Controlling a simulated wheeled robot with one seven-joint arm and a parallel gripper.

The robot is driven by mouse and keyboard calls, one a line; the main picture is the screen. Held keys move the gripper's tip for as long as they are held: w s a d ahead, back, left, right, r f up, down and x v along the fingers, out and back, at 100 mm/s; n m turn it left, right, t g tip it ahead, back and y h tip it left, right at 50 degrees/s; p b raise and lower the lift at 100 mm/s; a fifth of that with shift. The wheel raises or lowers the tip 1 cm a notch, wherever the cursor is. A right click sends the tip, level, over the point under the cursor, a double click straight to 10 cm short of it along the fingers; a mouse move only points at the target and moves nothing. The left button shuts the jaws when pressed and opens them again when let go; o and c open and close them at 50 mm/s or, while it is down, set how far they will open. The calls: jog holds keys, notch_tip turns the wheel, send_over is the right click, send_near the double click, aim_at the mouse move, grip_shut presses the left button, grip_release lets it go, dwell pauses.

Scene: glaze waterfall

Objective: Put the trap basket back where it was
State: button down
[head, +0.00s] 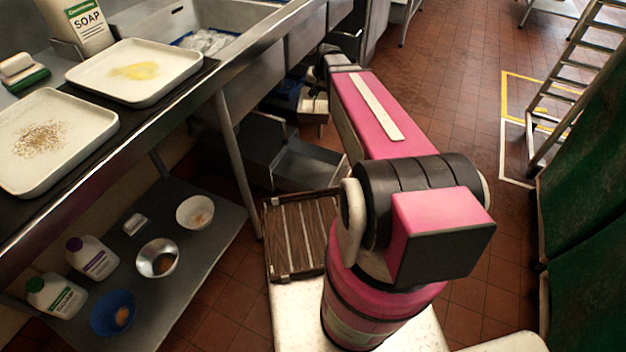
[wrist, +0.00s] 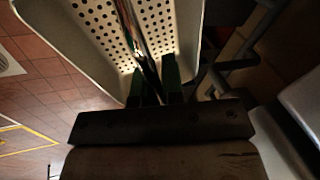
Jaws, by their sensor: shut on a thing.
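The trap basket (wrist: 88,28) fills the top of the wrist view. It is a pale box with a perforated bottom and a shiny metal bar handle across it. My gripper (wrist: 156,82) is shut on this bar, with its dark green fingers one on each side. In the head view my arm reaches away under the sink side, and its far end hides the gripper. A grey metal open-topped box (head: 305,165) stands on the floor below the sinks, partly behind my arm.
A steel counter with two white trays (head: 140,72) runs along the left. Its lower shelf (head: 190,270) holds bowls and bottles. A slatted wooden rack (head: 297,235) lies in front of the grey box. Tiled floor (head: 450,110) is open to the right, with a ladder (head: 575,85) beyond.

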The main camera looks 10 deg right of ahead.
jog(key=w+f+m, duration=0.1)
jog(key=f, duration=1.4)
jog(key=f+m, duration=0.1)
jog(key=f, duration=1.4)
jog(key=w+f+m+t+h, duration=0.1)
jog(key=f+m, duration=0.1)
jog(key=f, duration=1.3)
jog(key=shift+w+a+f, duration=0.3)
jog(key=shift+a, duration=0.05)
jog(key=shift+f, duration=0.1)
jog(key=c, duration=1.5)
grip_release()
jog(key=shift+o, duration=1.3)
